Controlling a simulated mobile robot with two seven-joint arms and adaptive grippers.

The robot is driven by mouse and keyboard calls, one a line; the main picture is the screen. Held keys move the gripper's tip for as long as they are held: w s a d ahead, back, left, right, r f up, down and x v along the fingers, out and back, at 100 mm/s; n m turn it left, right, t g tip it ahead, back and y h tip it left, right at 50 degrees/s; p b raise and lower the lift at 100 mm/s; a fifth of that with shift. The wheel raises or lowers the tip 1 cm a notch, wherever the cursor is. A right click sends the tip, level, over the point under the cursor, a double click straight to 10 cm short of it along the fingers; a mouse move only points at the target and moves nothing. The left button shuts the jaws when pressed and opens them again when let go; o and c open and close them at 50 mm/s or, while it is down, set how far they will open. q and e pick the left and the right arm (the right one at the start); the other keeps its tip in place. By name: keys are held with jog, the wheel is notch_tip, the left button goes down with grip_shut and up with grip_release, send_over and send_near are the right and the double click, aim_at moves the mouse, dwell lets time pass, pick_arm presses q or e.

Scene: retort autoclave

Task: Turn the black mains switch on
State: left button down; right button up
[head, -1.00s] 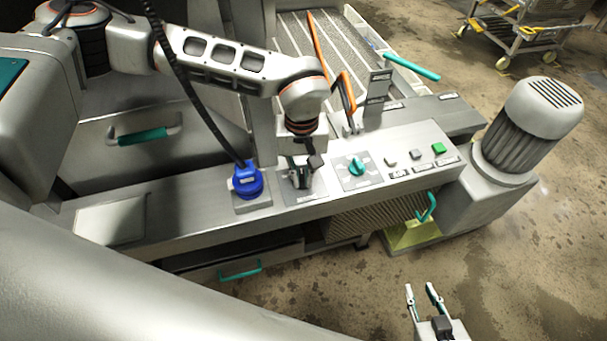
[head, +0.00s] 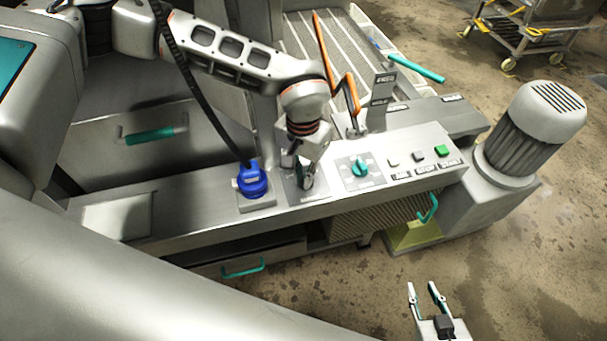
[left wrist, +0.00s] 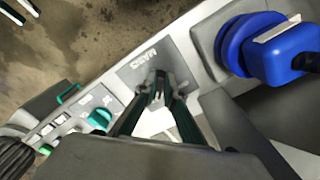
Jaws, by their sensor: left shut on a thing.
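The mains switch plate (head: 293,190) lies on the grey control panel, between the blue plug and the teal rotary knob. In the left wrist view the plate (left wrist: 140,66) carries the label MAINS. My left gripper (head: 306,184) is down at this plate. In the left wrist view its fingers (left wrist: 159,88) are closed together on the switch. The black switch itself is mostly hidden by the fingers, so its exact position cannot be told. My right gripper (head: 424,287) is open and empty over the floor, at the bottom right.
The blue plug (head: 253,180) with its cable sits close left of my left gripper. The teal rotary knob (head: 361,168) and a green button (head: 442,151) are to its right. An orange lever (head: 351,92) rises behind the panel. A motor (head: 530,125) stands at the right.

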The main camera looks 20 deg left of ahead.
dwell(0.3)
pick_arm(q)
jog(key=c, duration=2.1)
grip_release()
jog(key=shift+c, duration=0.2)
jog(key=shift+r, duration=0.1)
notch_tip(320, 180, up, 12)
